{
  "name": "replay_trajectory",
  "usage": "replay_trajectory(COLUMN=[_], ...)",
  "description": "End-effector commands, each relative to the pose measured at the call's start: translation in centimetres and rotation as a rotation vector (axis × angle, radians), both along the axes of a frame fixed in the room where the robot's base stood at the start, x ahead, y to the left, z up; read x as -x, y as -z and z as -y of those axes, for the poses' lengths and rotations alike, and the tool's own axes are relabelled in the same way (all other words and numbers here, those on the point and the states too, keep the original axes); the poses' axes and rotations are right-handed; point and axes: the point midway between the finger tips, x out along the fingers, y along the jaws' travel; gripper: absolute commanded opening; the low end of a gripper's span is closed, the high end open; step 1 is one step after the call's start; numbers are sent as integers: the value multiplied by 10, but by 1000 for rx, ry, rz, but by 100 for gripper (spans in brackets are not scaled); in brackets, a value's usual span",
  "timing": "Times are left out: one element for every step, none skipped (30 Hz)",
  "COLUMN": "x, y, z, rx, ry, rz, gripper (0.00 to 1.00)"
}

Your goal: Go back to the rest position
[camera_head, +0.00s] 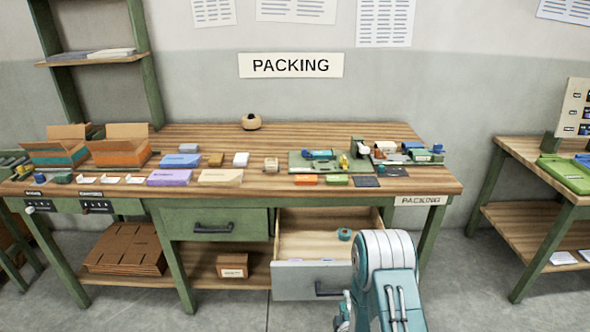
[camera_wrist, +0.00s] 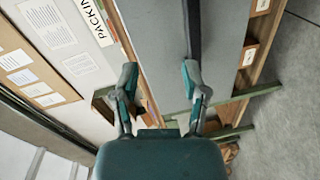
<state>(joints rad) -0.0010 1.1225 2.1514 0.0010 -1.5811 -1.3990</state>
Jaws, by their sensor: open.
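My gripper (camera_wrist: 160,82) is open, with its two teal-and-grey fingers spread and nothing between them in the wrist view. In the head view only a small part of it (camera_head: 343,314) shows at the bottom, beside my arm. It is in front of an open drawer (camera_head: 298,281) under the packing bench. In the wrist view a broad grey panel (camera_wrist: 158,40) with a dark bar (camera_wrist: 193,28), apparently the drawer front and its handle, lies beyond the fingers. I cannot tell whether a finger touches the bar.
The packing bench (camera_head: 330,145) carries open boxes (camera_head: 120,150) and several small items. A teal roll (camera_head: 344,234) lies in the drawer. A closed drawer (camera_head: 213,225) is left of it. Another table (camera_head: 528,156) stands at right. Clear floor (camera_head: 470,260) lies between.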

Motion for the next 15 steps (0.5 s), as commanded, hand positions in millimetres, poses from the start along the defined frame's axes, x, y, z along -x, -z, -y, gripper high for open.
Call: replay_trajectory(x=[-10, -14, -19, -22, -25, -28, -30, -31, -32, -33, -33, -33, -32, -31, -28], y=[-18, -26, -37, -46, -54, -65, -73, -81, -93, -101, -110, -120, -129, -137, -148], z=[0, 0, 0, 0, 0, 0, 0, 0, 0, 0, 0, 0, 0, 0, 0], rx=[-38, -61, -93, -117, -140, -172, -195, -219, -250, -273, -295, -326, -349, -372, -403], ry=[5, 9, 14, 19, 24, 31, 37, 43, 52, 59, 66, 78, 86, 95, 107], rz=[-17, -34, -55, -71, -87, -109, -125, -142, -163, -179, -195, -215, -231, -249, -270], gripper=[57, 57, 57, 57, 57, 57, 57, 57, 57, 57, 57, 57, 57, 57, 57])
